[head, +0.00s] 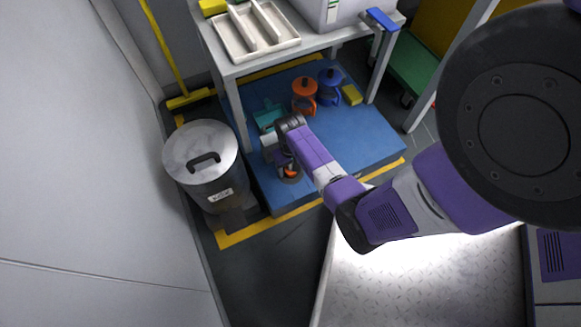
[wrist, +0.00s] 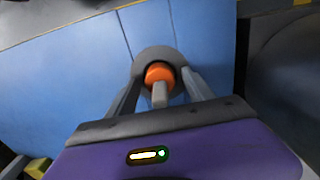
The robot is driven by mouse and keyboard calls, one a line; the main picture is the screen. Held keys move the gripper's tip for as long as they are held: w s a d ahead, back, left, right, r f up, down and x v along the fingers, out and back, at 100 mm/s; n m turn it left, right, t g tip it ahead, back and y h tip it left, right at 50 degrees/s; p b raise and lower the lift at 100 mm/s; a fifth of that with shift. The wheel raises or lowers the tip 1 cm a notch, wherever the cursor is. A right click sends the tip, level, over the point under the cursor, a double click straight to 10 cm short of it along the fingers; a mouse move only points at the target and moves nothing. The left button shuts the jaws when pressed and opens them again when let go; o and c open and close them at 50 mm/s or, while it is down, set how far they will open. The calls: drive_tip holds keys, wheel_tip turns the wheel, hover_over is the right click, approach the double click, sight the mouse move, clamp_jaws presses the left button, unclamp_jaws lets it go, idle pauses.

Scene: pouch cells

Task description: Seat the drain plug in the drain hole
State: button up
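An orange plug (wrist: 160,74) with a grey upright grip (wrist: 160,95) sits inside a round grey ring (wrist: 150,56), apparently the drain hole's rim, on the blue floor. I cannot tell how deep the plug sits. In the head view the orange plug (head: 291,173) shows just below my gripper, near the front of the blue platform (head: 345,158). My gripper (wrist: 162,82) points down over the plug, one finger on each side. Gaps show between the fingers and the grip, so it looks open. In the head view the fingers are mostly hidden.
A grey lidded bin (head: 200,150) stands close left of the platform. Orange (head: 304,95) and blue (head: 328,88) jugs, a teal item (head: 267,115) and a yellow block (head: 352,94) lie farther back. A table (head: 285,48) with a tray (head: 235,40) stands over the back.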

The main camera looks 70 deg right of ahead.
wheel_tip(320, 180, up, 12)
drive_tip(key=p, duration=0.6)
drive_tip(key=shift+p, duration=0.35)
drive_tip(key=s+a+r+n+t+h, duration=0.1)
drive_tip(key=a+r+n+t+h, duration=0.15)
drive_tip(key=a, duration=0.55)
drive_tip(key=s+a+r+n+t+h, duration=0.15)
drive_tip(key=a+t, duration=0.25)
drive_tip(key=a, duration=0.4)
drive_tip(key=s+a+r+n+t+y, duration=0.1)
drive_tip(key=s+a+r+n+t, duration=0.1)
drive_tip(key=r, duration=0.8)
drive_tip(key=s+a+r+n+t+y, duration=0.1)
drive_tip(key=a+r, duration=0.4)
drive_tip(key=r, duration=0.5)
drive_tip(key=s+a+r+n+t+y, duration=0.2)
drive_tip(key=s+a+r+t, duration=0.1)
drive_tip(key=r, duration=0.7)
drive_tip(key=shift+s+a+n+t, duration=0.3)
drive_tip(key=shift+a+t, duration=0.15)
drive_tip(key=shift+t, duration=0.8)
